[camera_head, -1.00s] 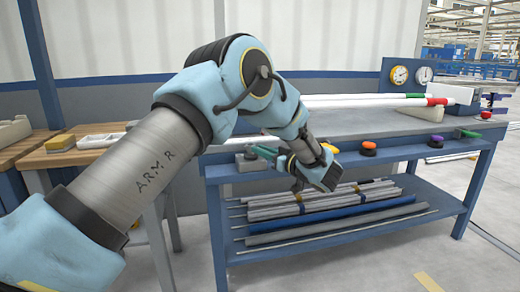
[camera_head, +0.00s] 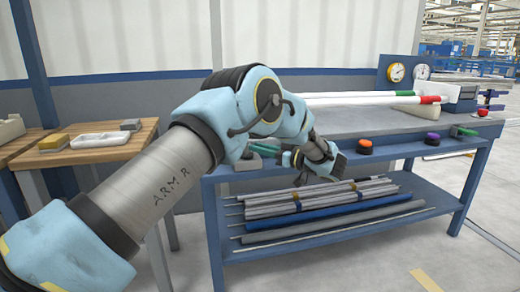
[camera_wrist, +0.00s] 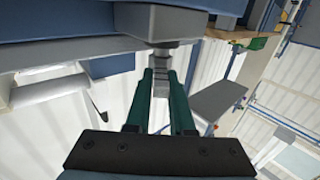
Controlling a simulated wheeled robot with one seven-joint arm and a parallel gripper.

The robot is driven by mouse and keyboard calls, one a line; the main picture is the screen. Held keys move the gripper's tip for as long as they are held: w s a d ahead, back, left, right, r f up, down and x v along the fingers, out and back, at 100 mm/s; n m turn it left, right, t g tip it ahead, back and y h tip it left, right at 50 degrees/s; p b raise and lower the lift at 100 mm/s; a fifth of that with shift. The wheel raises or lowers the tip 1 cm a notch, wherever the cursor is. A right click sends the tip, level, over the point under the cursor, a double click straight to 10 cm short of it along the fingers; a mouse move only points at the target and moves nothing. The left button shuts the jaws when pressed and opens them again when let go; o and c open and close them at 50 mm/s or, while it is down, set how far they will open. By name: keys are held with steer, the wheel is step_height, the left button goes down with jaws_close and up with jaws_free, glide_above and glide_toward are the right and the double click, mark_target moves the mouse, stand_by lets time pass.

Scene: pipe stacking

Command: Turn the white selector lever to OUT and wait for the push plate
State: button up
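My gripper (camera_wrist: 161,78) shows two green fingers in the wrist view, held apart with a narrow gap. A small pale grey stepped piece, perhaps the selector lever (camera_wrist: 161,88), shows between the tips; I cannot tell whether they touch it. A grey housing (camera_wrist: 154,20) sits just beyond the tips, under a blue edge. A pale block, possibly the push plate (camera_head: 460,93), stands at the bench's right end.
White pipes with green and red bands (camera_head: 372,99) lie along the back of the blue workbench (camera_head: 345,121). Pipes (camera_head: 330,203) fill the lower shelf. A wooden table (camera_head: 97,152) stands at left.

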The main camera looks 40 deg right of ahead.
steer(key=o, duration=0.4)
steer(key=v, duration=1)
steer(key=shift+s+d, duration=0.1)
steer(key=shift+s, duration=0.3)
